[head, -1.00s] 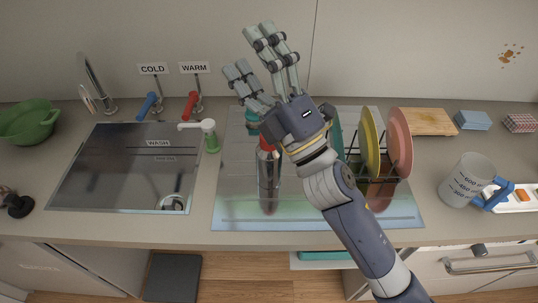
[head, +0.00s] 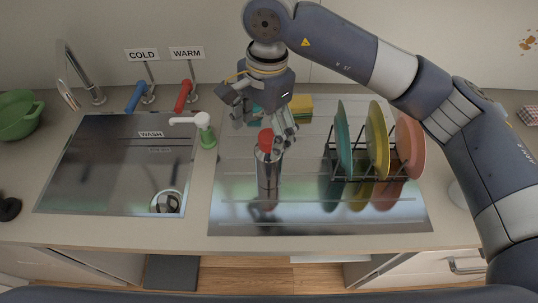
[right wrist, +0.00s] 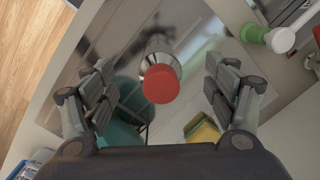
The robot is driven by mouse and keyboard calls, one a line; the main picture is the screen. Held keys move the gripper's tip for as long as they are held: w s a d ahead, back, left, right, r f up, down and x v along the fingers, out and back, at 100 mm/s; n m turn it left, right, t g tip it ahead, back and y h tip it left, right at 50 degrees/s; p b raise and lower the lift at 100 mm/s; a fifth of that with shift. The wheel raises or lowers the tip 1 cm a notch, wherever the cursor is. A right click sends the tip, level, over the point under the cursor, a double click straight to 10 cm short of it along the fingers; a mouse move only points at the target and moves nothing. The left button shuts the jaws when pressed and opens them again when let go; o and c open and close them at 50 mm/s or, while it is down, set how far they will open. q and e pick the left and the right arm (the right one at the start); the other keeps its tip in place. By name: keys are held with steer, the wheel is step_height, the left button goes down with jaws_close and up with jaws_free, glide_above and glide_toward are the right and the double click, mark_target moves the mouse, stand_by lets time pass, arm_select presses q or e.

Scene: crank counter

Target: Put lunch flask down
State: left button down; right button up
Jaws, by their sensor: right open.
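The lunch flask (head: 268,170) is a shiny steel cylinder with a red lid. It stands upright on the reflective drainboard (head: 300,215), left of the dish rack. In the right wrist view its red lid (right wrist: 161,84) lies between the spread fingers. My right gripper (head: 262,120) points down from above, open, with its fingers around and beside the lid; I see no grip on it. My left gripper is not in view.
A dish rack (head: 340,178) with teal, yellow and pink plates stands to the right. A green-and-white soap dispenser (head: 205,132) stands left of the flask, beside the sink (head: 110,185). A yellow sponge (head: 300,103) lies behind. The drainboard's front is clear.

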mark_target(270, 136)
steer(key=shift+w+d+f+h+p, duration=0.15)
steer(key=shift+w+d+h, duration=0.1)
steer(key=shift+d, duration=0.2)
steer(key=shift+w+d+f+h+p, duration=0.15)
steer(key=shift+w+d+h, duration=0.1)
steer(key=shift+d, duration=0.15)
step_height(270, 136, down, 4)
steer(key=shift+f+p, duration=0.15)
steer(key=shift+p, duration=0.45)
steer(key=shift+w+f+p, duration=0.1)
steer(key=shift+f+p, duration=0.45)
steer(key=shift+p, duration=0.05)
step_height(270, 136, down, 3)
steer(key=shift+w+a+f+p, duration=0.15)
steer(key=shift+p, duration=0.8)
steer(key=shift+f, duration=0.5)
steer(key=shift+c, duration=0.3)
steer(key=shift+w, duration=0.1)
steer(key=c, duration=1.5)
steer(key=shift+r, duration=0.1)
